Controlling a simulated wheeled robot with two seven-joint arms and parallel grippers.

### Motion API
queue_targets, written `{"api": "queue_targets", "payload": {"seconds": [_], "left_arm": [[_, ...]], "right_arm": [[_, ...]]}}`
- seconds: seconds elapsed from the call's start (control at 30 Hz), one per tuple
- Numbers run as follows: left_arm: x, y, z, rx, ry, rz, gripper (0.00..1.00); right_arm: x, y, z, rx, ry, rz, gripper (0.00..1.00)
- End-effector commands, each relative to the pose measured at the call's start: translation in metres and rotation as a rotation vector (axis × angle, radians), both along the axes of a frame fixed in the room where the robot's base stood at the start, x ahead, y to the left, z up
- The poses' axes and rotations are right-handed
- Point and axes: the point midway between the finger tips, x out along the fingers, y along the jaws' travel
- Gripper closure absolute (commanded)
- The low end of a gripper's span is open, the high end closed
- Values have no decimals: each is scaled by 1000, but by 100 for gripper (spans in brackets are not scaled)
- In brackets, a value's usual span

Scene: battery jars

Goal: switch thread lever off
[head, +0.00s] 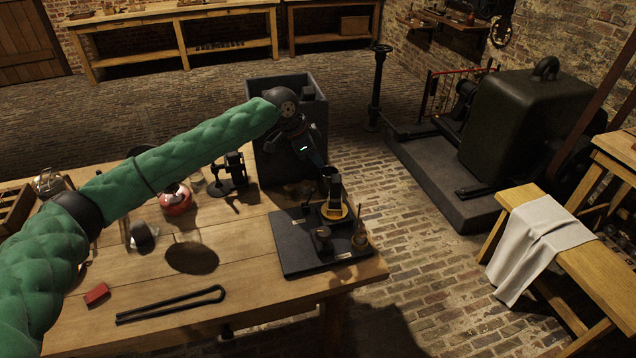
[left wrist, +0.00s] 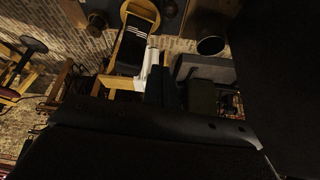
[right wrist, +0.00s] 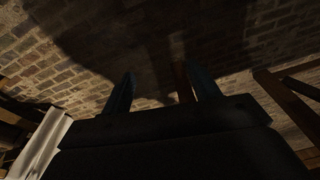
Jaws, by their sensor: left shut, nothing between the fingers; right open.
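A black base plate (head: 300,256) with small labels lies at the table's right end. It carries a dark upright piece with a yellow ring (head: 337,212), a dark knob (head: 324,240) and a brass post (head: 360,238). I cannot tell for sure which part is the thread lever. My left gripper (head: 318,160) is just above and behind the upright piece, pointing down to it; contact is unclear. In the left wrist view its shut, empty fingers (left wrist: 161,86) are beside a yellow-rimmed black part (left wrist: 135,42). My right gripper (right wrist: 162,92) is open over brick floor, with nothing between its fingers.
A dark open box (head: 287,145) stands behind the plate. A black stand (head: 231,174), a red round pot (head: 176,199), a red block (head: 97,293) and black tongs (head: 171,304) are on the wooden table (head: 240,300). A cloth-covered bench (head: 575,260) stands right.

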Motion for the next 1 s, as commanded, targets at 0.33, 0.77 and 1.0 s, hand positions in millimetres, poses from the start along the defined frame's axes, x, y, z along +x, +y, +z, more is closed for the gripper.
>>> {"api": "queue_targets", "payload": {"seconds": [0.33,0.77,1.0], "left_arm": [[4,-19,-35,1,2,-1,100],[9,-38,-83,2,0,1,100],[4,-15,-87,2,1,2,100]], "right_arm": [[-12,-8,-51,-10,6,-1,39],[-28,-21,-117,-26,-6,1,39],[-33,-28,-147,-34,-24,5,39]]}}
